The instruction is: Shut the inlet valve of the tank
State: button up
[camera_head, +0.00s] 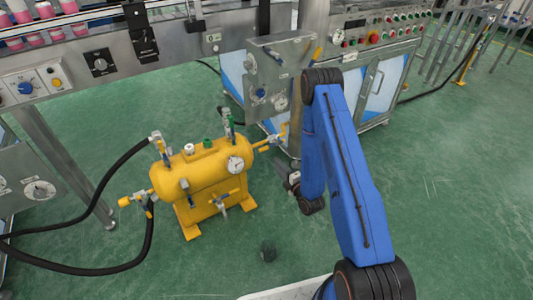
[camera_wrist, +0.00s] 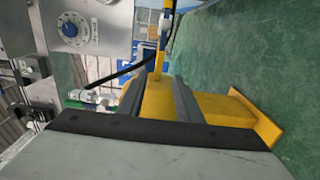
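The yellow tank (camera_head: 205,170) stands on the floor left of my arm, with a round gauge (camera_head: 235,164) on its side. Valve fittings show at its upper left end (camera_head: 157,146), lower left (camera_head: 138,200), right end (camera_head: 271,143) and low front (camera_head: 219,205). I cannot tell which is the inlet valve. My gripper (camera_head: 291,181) is beside the tank's right end, partly hidden by my arm. In the wrist view my gripper (camera_wrist: 157,92) has its two grey fingers apart, with yellow tank parts (camera_wrist: 165,100) behind the gap. Nothing is seen held.
Black hoses (camera_head: 110,180) run from the tank's left fittings. A grey control box (camera_head: 278,75) with a blue knob stands behind it, and machine cabinets (camera_head: 370,85) are at the back right. Green floor (camera_head: 440,210) is clear to the right.

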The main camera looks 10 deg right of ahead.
aim_at(264, 150)
jog(key=x, duration=1.1)
jog(key=shift+w, duration=0.1)
grip_shut()
